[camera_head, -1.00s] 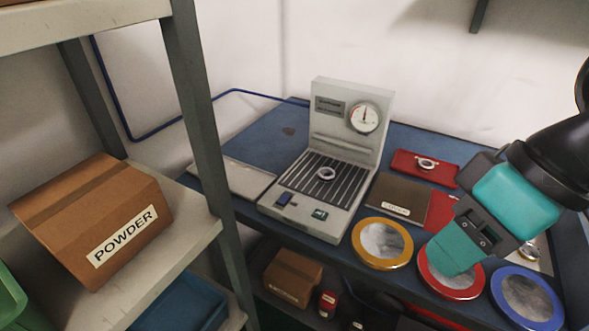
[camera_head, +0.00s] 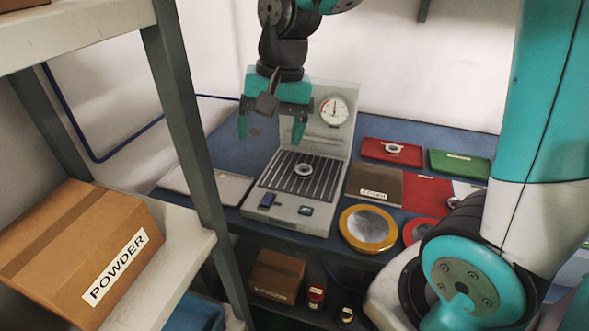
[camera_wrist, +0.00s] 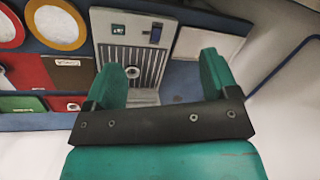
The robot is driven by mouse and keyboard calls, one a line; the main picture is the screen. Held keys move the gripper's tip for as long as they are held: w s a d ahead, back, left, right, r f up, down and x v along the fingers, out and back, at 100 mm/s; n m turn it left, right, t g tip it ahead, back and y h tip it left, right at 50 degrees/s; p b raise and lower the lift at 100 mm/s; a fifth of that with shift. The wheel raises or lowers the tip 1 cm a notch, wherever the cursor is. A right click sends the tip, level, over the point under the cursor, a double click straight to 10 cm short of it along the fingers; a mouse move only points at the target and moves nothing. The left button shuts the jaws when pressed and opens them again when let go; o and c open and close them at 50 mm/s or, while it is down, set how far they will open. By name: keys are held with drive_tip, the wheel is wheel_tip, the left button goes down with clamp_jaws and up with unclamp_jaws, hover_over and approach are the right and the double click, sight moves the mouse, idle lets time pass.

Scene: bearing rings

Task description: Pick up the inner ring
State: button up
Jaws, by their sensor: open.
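A small metal ring (camera_head: 303,170) lies on the slatted plate of the grey gauge device (camera_head: 330,155); it also shows in the wrist view (camera_wrist: 132,71). A second small ring (camera_head: 393,149) lies on a red tray (camera_head: 372,153) at the back right, also seen in the wrist view (camera_wrist: 72,106). I cannot tell for sure which is the inner ring. My gripper (camera_head: 270,128) is open and empty, above the device and apart from both rings. In the wrist view its two fingers (camera_wrist: 163,75) are spread wide, and the slatted plate shows beyond the left finger.
A green tray (camera_head: 460,163), a brown plate (camera_head: 374,185) and a yellow-rimmed disc (camera_head: 368,246) lie on the blue table right of the device. A flat pale plate (camera_head: 205,184) lies left of it. A shelf post (camera_head: 190,120) and POWDER box (camera_head: 80,250) stand at the left.

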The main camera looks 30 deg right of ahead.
drive_tip(key=w+d+f+m+h, duration=0.1)
drive_tip(key=w+d+f+m, duration=0.2)
drive_tip(key=w+d+m, duration=0.55)
drive_tip(key=m+h+p, duration=0.1)
drive_tip(key=m+p, duration=0.1)
drive_tip(key=m, duration=0.5)
hover_over(304, 165)
drive_tip(key=s, duration=0.2)
drive_tip(key=shift+g, duration=0.4)
drive_tip(key=f, duration=1.4)
drive_tip(key=shift+w+a+f, duration=0.2)
drive_tip(key=shift+a+f, duration=0.05)
drive_tip(key=shift+f, duration=0.05)
drive_tip(key=shift+w+a+f+p, duration=0.1)
drive_tip(key=shift+f+p, duration=0.15)
drive_tip(key=shift+f, duration=0.7)
drive_tip(key=shift+s+a+f+p, duration=0.1)
drive_tip(key=shift+f+p, duration=0.2)
drive_tip(key=shift+f, duration=0.6)
drive_tip(key=shift+w+a+f+p, duration=0.1)
drive_tip(key=shift+f+p, duration=0.15)
drive_tip(key=shift+f, duration=0.7)
drive_tip(key=c, duration=1)
drive_tip(key=shift+c, duration=0.5)
drive_tip(key=shift+r, duration=0.15)
